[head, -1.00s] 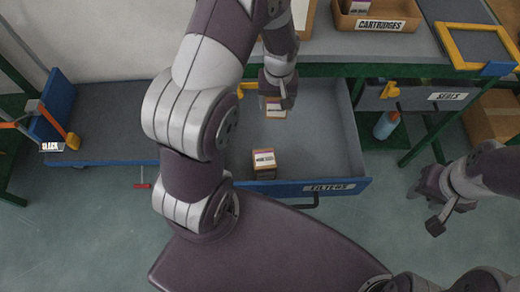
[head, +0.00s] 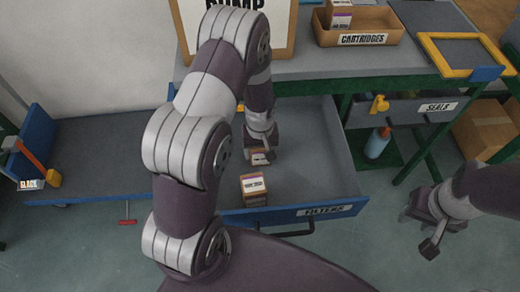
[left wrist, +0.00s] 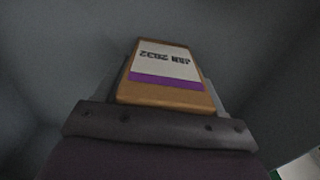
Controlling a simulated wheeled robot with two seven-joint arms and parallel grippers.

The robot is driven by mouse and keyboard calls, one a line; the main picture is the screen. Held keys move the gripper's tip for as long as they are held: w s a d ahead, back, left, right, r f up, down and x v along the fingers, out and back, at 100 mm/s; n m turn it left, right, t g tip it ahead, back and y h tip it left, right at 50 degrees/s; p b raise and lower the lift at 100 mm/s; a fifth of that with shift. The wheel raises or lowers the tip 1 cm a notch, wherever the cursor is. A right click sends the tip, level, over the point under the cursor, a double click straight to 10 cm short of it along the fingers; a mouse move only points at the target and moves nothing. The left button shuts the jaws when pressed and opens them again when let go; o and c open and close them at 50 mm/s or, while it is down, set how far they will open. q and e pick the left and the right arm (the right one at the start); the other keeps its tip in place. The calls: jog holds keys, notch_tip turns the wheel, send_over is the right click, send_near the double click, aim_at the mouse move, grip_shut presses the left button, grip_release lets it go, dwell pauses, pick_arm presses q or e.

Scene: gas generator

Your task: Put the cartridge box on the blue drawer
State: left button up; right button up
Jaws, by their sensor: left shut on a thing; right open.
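My left gripper (head: 261,152) is shut on a small cartridge box (head: 260,158), inside the open drawer. In the left wrist view the held box (left wrist: 165,75) is orange-brown with a white label and purple stripe, and grey walls surround it. I cannot tell whether it touches the drawer floor. The drawer (head: 235,217) has a blue front labelled FILTERS. A second similar box (head: 254,190) stands in it near the front, just nearer than the held box. My right gripper (head: 427,225) is open and empty at the right, outside the drawer.
A wooden tray (head: 385,30) labelled CARTRIDGES holds another box (head: 340,15) on the workbench. A SEALS drawer (head: 408,108) lies to the right, a blue bottle (head: 377,142) below it. The blue drawer's right side is clear.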

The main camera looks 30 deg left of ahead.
pick_arm(q)
jog(key=o, duration=1.1)
jog(key=shift+f, duration=0.1)
